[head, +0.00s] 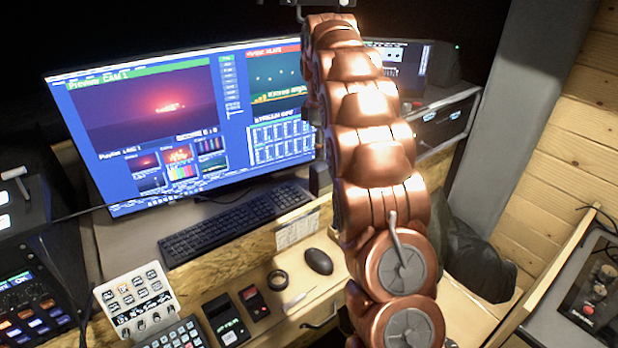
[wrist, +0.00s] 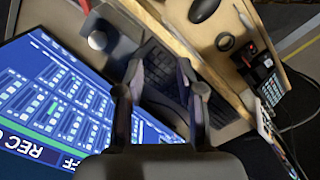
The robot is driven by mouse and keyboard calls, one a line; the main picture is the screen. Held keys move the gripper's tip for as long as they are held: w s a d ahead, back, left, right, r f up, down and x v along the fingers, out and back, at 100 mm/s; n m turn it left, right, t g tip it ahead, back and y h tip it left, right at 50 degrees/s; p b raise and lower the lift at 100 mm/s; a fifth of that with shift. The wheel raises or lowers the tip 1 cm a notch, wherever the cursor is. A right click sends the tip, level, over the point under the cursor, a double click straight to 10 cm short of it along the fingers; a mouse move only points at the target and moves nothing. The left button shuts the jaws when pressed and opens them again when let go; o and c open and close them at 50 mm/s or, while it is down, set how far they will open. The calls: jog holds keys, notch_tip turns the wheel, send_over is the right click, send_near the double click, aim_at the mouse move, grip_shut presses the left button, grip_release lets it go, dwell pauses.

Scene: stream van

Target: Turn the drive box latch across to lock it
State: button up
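I cannot pick out the drive box latch for certain. Dark box fronts with small pale fittings (head: 445,122) sit under the shelf right of the monitor, partly behind my arm; I cannot tell whether one of them is the latch. My gripper (wrist: 160,72) shows in the wrist view with its two fingers apart and nothing held between them. The keyboard and desk lie beyond the fingers. In the head view my copper arm rises in front of the desk, and I cannot make out the gripper's fingers there.
A large monitor (head: 150,110) stands behind the keyboard (head: 235,225). A mouse (head: 318,261), a tape roll (head: 278,280) and small devices lie on the wooden desk. A button panel (head: 138,302) stands at front left. A black bag (head: 475,260) and a control box (head: 595,285) are at right.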

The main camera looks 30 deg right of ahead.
jog(key=s+a+r+m+b, duration=0.1)
jog(key=s+a+m, duration=0.2)
jog(key=s+a, duration=0.6)
jog(key=shift+s+a+r+m, duration=0.2)
jog(key=shift+s+a+m, duration=0.2)
jog(key=shift+s, duration=0.75)
